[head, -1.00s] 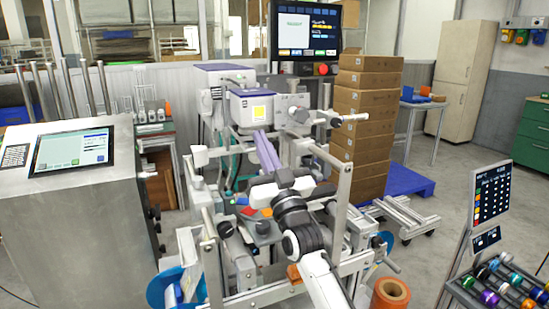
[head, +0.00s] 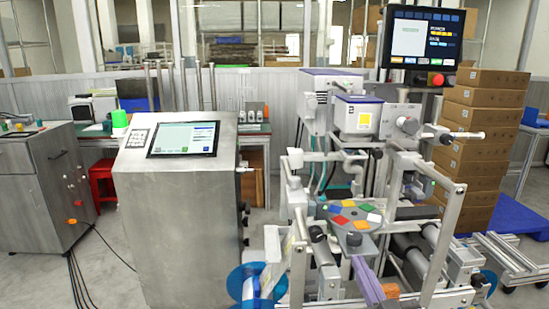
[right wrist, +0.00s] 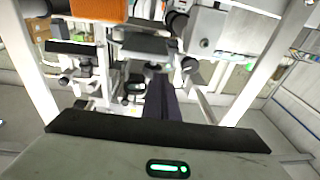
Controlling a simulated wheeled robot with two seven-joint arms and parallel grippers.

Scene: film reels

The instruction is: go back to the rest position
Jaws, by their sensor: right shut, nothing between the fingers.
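My right gripper (head: 362,268) shows at the bottom of the head view, right of centre, as two purple fingers held together. It is shut and empty, in front of the labelling machine's frame. The fingers also show in the right wrist view (right wrist: 160,98), dark and closed. My left gripper is not in view.
The machine (head: 358,115) with its metal rails, rollers and a disc with coloured patches (head: 345,222) stands close around my right gripper. A steel cabinet with a screen (head: 185,138) stands left of it. Stacked cartons (head: 487,140) stand behind right.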

